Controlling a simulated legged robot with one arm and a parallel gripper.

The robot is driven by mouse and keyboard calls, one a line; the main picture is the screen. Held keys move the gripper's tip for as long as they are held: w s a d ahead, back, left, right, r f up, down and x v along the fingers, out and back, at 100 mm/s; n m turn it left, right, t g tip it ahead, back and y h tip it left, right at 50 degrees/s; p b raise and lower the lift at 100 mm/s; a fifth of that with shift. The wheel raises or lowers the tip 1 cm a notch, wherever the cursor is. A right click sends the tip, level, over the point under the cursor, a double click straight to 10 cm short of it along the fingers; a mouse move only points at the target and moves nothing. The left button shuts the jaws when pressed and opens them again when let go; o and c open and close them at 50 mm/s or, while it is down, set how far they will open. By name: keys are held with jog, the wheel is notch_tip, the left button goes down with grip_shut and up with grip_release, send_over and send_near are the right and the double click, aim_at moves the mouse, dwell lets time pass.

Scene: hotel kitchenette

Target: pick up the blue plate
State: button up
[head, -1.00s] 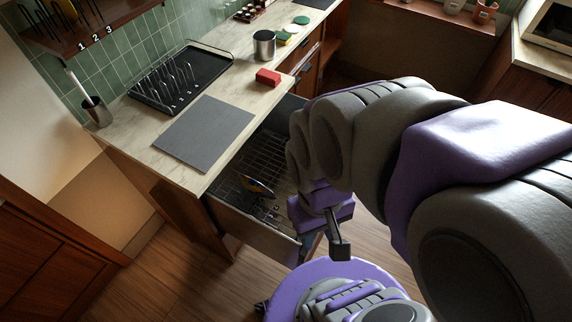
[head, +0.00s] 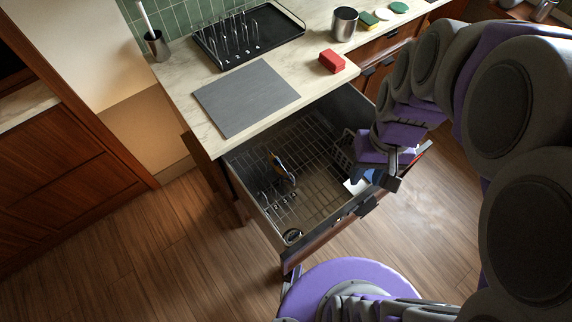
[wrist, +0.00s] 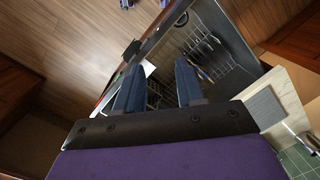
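The pulled-out drawer (head: 320,232) holds a wire rack (head: 322,170). A thin dark plate-like thing with blue and yellow on it (head: 281,168) stands nearly edge-on in the rack's left part; it seems to be the blue plate. It also shows small in the wrist view (wrist: 204,74), beyond and right of my fingers. My gripper (head: 360,177) is over the drawer's right side, apart from the plate. In the wrist view its two blue fingers (wrist: 158,86) are spread with nothing held between them. The plate's face is mostly hidden by the steep view.
A white thing (head: 355,187) lies in the drawer by my gripper. A small round thing (head: 292,236) is in its front corner. The counter above holds a grey mat (head: 246,97), red block (head: 332,61), metal can (head: 344,24) and black dish rack (head: 275,37).

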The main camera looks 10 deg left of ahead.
jog(key=w+a+f, duration=0.1)
jog(key=w+f, duration=0.2)
jog(key=w, duration=0.3)
jog(key=n+t+y+b, duration=0.1)
jog(key=n+b, duration=0.2)
jog(key=n, duration=0.3)
send_over(276, 158)
jog(key=d, duration=0.3)
notch_tip(276, 158, down, 21)
jog(key=f, duration=0.3)
jog(key=a+f+b, duration=0.1)
jog(key=f, duration=0.3)
jog(key=a+f+b, duration=0.1)
jog(key=f, duration=0.3)
jog(key=shift+w+f, duration=0.1)
jog(key=shift+f, duration=0.05)
jog(key=shift+a+f+b, duration=0.2)
jog(key=shift+f+b, duration=0.1)
jog(key=shift+f, duration=0.2)
jog(key=f+b, duration=0.1)
jog(key=f, duration=0.3)
jog(key=shift+a+f+b, duration=0.2)
jog(key=shift+f+b, duration=0.15)
jog(key=shift+f, duration=0.05)
jog(key=shift+r, duration=0.1)
jog(key=shift+c, duration=0.4)
grip_shut()
